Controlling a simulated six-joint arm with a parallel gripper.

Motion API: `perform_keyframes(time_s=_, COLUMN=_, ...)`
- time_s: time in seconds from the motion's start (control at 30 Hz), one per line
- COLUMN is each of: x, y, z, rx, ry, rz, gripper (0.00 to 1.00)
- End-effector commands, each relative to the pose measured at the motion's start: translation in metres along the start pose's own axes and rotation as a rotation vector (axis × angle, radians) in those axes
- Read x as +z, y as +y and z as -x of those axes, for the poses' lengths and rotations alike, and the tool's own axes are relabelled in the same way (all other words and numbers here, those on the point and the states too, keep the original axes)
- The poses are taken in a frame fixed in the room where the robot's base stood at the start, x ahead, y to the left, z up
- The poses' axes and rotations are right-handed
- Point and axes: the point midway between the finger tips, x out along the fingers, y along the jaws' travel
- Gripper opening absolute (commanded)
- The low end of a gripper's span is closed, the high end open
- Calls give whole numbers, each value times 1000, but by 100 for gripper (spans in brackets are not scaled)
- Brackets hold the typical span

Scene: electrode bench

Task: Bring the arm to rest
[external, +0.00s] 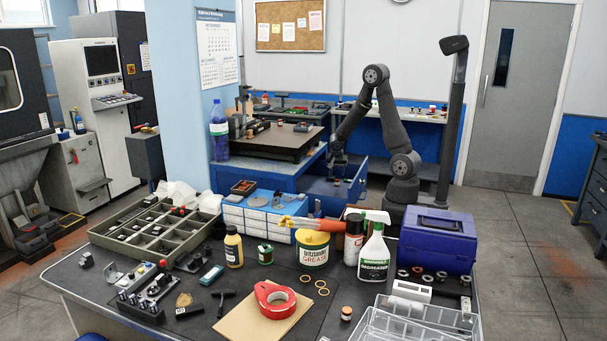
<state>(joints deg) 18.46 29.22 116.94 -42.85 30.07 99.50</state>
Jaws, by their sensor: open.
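My dark grey arm stands behind the front bench in the external view. Its upper link rises from the shoulder to a high elbow, and its forearm slopes down to the left. My gripper (336,176) hangs low at the end of the forearm, beside the blue cabinet (290,181) and near its pulled-out drawer (335,192). The gripper is small and dark here. Its jaws are apart, and I see nothing held between them. I cannot tell how far the fingertips are above the drawer.
A dark plate (271,142) with small parts lies on the cabinet, left of my gripper. The front bench holds a blue toolbox (438,239), a degreaser bottle (375,255), a grease tin (313,249) and a compartment tray (155,232). A dark post (452,120) stands right of my arm.

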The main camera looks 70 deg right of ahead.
Motion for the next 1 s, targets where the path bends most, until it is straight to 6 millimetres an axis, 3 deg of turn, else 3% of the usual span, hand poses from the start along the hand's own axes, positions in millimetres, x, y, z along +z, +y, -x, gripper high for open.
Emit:
perform_keyframes(time_s=0.5, x=0, y=0, z=-65, rx=2, ry=-1, rz=0, gripper=49)
perform_keyframes(time_s=0.73, x=2, y=0, z=-76, rx=0, ry=-1, rz=2, gripper=49)
perform_keyframes(time_s=1.0, x=1, y=0, z=-74, rx=-1, ry=-1, rz=1, gripper=49)
